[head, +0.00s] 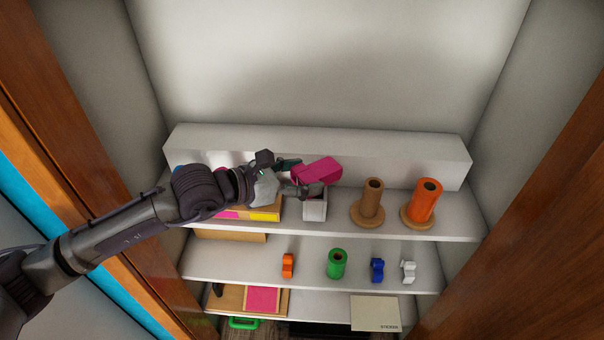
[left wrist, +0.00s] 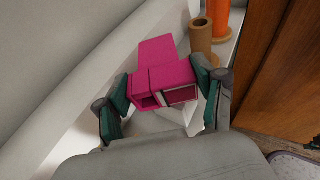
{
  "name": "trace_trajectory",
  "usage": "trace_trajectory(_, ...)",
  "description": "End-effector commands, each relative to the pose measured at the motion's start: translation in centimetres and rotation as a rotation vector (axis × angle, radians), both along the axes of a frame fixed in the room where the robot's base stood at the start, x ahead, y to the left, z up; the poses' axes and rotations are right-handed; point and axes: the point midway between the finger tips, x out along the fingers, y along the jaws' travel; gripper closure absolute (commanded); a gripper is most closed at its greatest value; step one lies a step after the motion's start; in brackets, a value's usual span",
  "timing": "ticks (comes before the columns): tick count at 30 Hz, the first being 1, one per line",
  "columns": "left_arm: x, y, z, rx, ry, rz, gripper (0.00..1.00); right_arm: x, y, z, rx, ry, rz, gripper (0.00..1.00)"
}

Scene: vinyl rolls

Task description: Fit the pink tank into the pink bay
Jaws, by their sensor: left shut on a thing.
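The pink tank (head: 316,172) is a blocky magenta piece held above the top shelf, a little tilted. My left gripper (head: 297,178) is shut on it; in the left wrist view the tank (left wrist: 160,72) sits between the green-padded fingers. Below the tank is a small light-grey box (head: 315,211); I cannot tell whether they touch. To its left, a wooden holder (head: 265,214) shows a pink strip (head: 228,214) and a yellow strip on its front. This pink strip seems to mark the pink bay, whose inside is hidden by my arm. My right gripper is not in view.
To the right on the top shelf (head: 450,222) stand a brown roll (head: 371,200) and an orange roll (head: 425,200) on round bases. The middle shelf holds a green roll (head: 337,263) and small orange, blue and white items. A wooden cabinet side (head: 520,230) bounds the right.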

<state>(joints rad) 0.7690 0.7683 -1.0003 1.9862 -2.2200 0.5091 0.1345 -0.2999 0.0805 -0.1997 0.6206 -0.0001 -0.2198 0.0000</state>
Motion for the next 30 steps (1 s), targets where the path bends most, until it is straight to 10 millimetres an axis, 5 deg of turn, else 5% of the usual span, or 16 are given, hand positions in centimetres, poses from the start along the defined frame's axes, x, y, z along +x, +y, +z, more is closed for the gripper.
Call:
trace_trajectory(26,0.0,0.0,-1.6,-0.001,-0.002,0.0,0.64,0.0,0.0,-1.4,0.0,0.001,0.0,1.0)
trace_trajectory(27,0.0,0.0,-1.6,0.0,-0.001,0.0,0.29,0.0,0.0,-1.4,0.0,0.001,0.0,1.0)
trace_trajectory(30,0.0,0.0,-1.6,0.0,-0.001,0.0,0.13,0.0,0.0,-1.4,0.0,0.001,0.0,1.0)
